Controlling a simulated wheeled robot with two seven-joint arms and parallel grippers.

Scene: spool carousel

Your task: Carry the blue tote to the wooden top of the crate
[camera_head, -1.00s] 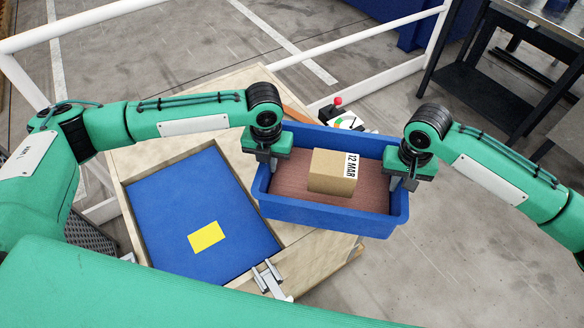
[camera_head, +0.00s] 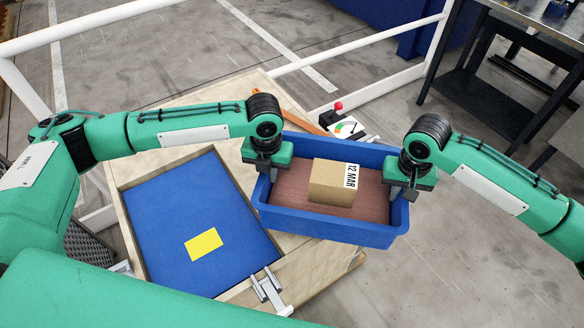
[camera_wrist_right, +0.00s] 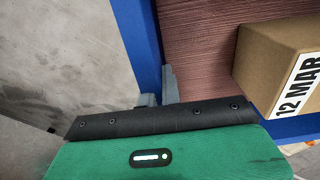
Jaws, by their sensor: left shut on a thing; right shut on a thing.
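The blue tote (camera_head: 325,229) hangs level between my two grippers, with a reddish-brown inside and a small cardboard box (camera_head: 330,181) marked "12 MAR" in it. My left gripper (camera_head: 264,170) is shut on its left wall and my right gripper (camera_head: 405,190) on its right wall. In the right wrist view, the fingers (camera_wrist_right: 166,88) straddle the blue wall (camera_wrist_right: 140,40). The crate's wooden top (camera_head: 165,124) lies below and to the left. It has a blue recessed panel (camera_head: 190,215) with a yellow patch (camera_head: 203,244). The tote hides part of the crate's right side.
A metal latch (camera_head: 270,290) sits at the crate's near edge. A red-knobbed device with a dial (camera_head: 345,127) stands behind the tote. White rails (camera_head: 350,45) run behind, and a dark table (camera_head: 480,100) stands at the far right. Floor is open to the right.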

